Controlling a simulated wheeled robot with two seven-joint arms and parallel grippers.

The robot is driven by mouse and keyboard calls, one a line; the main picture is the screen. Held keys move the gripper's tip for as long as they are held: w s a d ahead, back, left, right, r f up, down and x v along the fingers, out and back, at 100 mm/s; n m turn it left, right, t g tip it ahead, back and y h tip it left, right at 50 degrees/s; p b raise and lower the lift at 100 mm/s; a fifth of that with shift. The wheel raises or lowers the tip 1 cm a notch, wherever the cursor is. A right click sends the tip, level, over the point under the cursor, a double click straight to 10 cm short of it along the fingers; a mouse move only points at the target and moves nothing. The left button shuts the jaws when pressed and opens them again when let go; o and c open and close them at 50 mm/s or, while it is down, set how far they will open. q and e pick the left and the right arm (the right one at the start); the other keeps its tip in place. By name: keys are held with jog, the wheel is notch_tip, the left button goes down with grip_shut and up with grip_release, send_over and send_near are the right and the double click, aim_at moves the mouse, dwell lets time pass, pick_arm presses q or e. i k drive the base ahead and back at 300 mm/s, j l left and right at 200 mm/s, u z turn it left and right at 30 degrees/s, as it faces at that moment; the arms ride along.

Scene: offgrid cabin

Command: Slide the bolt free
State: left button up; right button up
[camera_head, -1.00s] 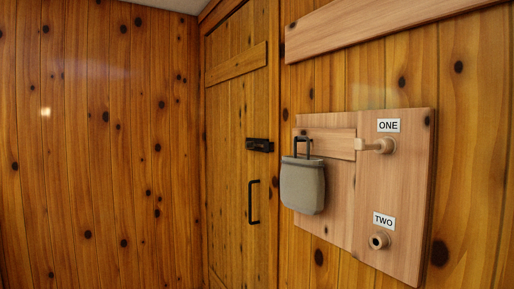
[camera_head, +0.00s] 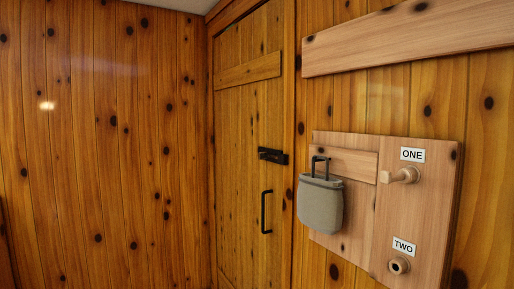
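A wooden door (camera_head: 240,160) stands left of centre, flush in the wall and looking closed. A black bolt (camera_head: 273,156) sits at the door's right edge, across the gap to the frame. A black pull handle (camera_head: 266,212) is below it on the door. To the right, a wooden board (camera_head: 366,230) carries a peg (camera_head: 400,175) under a label "ONE" and a round socket (camera_head: 398,266) under a label "TWO". Neither gripper is in view.
A wooden plank (camera_head: 400,38) runs along the wall above the board. A plank wall (camera_head: 90,150) fills the left side. The floor does not show. No loose objects stand in front of the door or board.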

aim_at(261, 155)
jog(key=i+j+z, duration=0.1)
jog(key=i+j, duration=0.15)
jog(key=i+j+z, duration=0.1)
jog(key=i+j, duration=0.15)
jog(key=i+j+z, duration=0.1)
jog(key=i+j, duration=0.15)
jog(key=j, duration=0.15)
jog(key=i+j+z, duration=0.25)
jog(key=i+j, duration=0.2)
jog(key=j, duration=0.2)
jog(key=i+j+z, duration=0.1)
jog(key=j, duration=0.3)
jog(key=i+j+z, duration=0.1)
jog(key=i+j, duration=0.2)
jog(key=i+j+z, duration=0.1)
jog(key=j, duration=0.4)
jog(key=i, duration=0.05)
